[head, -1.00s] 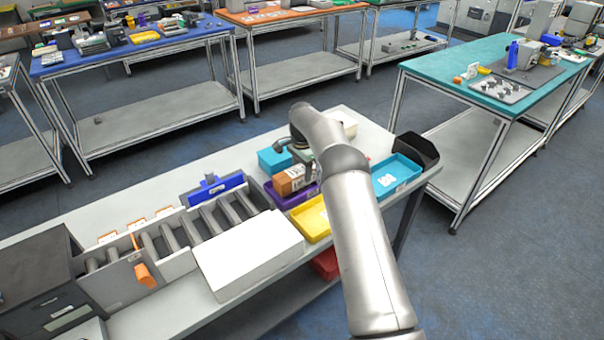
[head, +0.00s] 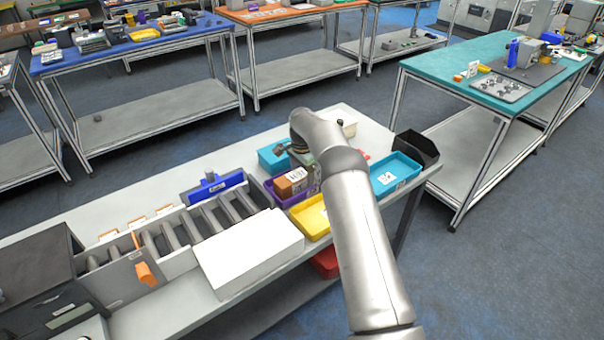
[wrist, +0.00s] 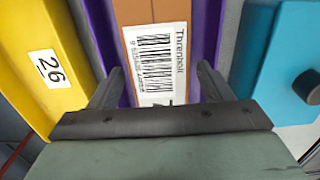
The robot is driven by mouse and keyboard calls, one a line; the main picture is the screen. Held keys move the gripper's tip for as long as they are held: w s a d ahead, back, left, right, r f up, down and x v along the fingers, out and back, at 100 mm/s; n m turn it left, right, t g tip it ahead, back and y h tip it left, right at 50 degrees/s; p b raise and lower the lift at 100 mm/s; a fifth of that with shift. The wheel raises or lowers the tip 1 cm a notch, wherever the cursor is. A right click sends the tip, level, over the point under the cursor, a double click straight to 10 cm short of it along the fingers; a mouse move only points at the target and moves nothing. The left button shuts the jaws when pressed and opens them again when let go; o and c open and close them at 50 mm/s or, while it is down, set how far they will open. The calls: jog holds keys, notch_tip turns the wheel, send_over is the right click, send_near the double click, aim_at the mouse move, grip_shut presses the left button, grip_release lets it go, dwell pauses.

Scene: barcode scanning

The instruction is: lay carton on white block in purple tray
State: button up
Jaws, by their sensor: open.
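The carton (head: 284,187) is orange-brown with a white barcode label, and lies in the purple tray (head: 298,200). In the wrist view the carton (wrist: 158,12) shows its label face toward me, between the purple walls of the tray (wrist: 205,25). My gripper (wrist: 157,82) is open, with one finger on each side of the carton's near part. I cannot tell whether the fingers touch it. In the head view my arm hides the gripper's fingers. I cannot see the white block; the carton may cover it.
A yellow tray (head: 312,222) stands in front of the purple tray, and a blue tray (head: 268,160) behind it. Another blue tray (head: 402,172) and a black bin (head: 418,147) are at the right. A roller conveyor (head: 215,215) and white box top (head: 250,252) lie left.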

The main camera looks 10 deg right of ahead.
aim_at(302, 173)
notch_tip(302, 173, up, 12)
jog(key=b, duration=0.2)
jog(key=s+r+n, duration=0.3)
jog(key=s+r, duration=0.5)
jog(key=s+r+n, duration=0.4)
jog(key=s, duration=1)
jog(key=s+f+n, duration=0.3)
jog(key=s, duration=1.1)
jog(key=s+f+n, duration=0.3)
jog(key=s, duration=1.1)
jog(key=shift+f+t, duration=0.2)
jog(key=shift+t, duration=0.1)
